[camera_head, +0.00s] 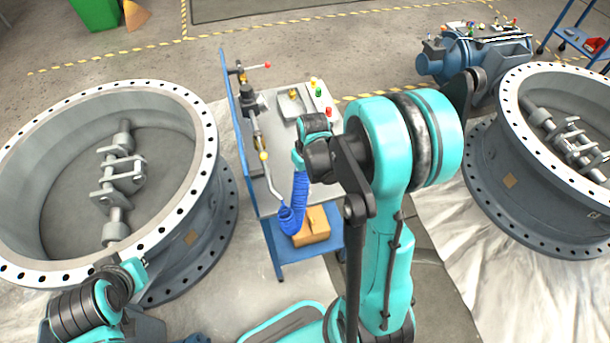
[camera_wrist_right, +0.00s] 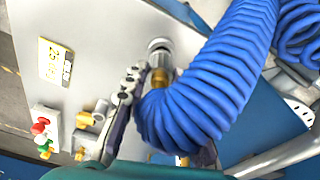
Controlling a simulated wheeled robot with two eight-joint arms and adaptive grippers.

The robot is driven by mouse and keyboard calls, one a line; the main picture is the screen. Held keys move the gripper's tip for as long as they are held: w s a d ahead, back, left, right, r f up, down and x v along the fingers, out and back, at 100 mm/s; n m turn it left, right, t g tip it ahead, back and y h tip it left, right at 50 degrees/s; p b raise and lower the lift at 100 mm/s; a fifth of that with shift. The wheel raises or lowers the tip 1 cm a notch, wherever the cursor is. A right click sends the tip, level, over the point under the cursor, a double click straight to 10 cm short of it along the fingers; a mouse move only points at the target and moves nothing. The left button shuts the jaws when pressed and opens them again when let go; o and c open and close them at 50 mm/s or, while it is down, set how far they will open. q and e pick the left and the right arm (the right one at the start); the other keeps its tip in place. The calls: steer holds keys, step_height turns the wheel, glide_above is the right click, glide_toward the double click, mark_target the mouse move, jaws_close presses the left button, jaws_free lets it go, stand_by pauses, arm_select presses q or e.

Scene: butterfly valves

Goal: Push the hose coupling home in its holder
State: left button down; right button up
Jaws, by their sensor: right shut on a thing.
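The brass hose coupling (camera_wrist_right: 160,76) shows in the right wrist view at the end of a blue coiled hose (camera_wrist_right: 200,100). A round silver fitting (camera_wrist_right: 159,46), which looks like the holder, sits directly beyond it. Coupling and fitting look in line; I cannot tell how deep the coupling sits. My right gripper (camera_wrist_right: 154,82) is shut on the coupling, one dark finger left of it, the other mostly hidden by the hose. In the head view the blue hose (camera_head: 299,195) hangs below my right wrist, which hides coupling and holder.
The cart's grey top (camera_head: 272,205) carries a tray (camera_head: 288,108) and small fittings with coloured knobs (camera_head: 318,90). A blue-edged panel (camera_head: 231,115) stands along its left side. A cardboard box (camera_head: 314,228) sits lower. Large flanged valves stand left (camera_head: 200,200) and right (camera_head: 490,165).

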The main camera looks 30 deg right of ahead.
steer(key=shift+f+b, duration=0.8)
stand_by(1.2)
steer(key=o, duration=1.6)
steer(key=shift+r, duration=0.1)
steer(key=shift+r+p, duration=2.75)
steer(key=shift+r, duration=0.95)
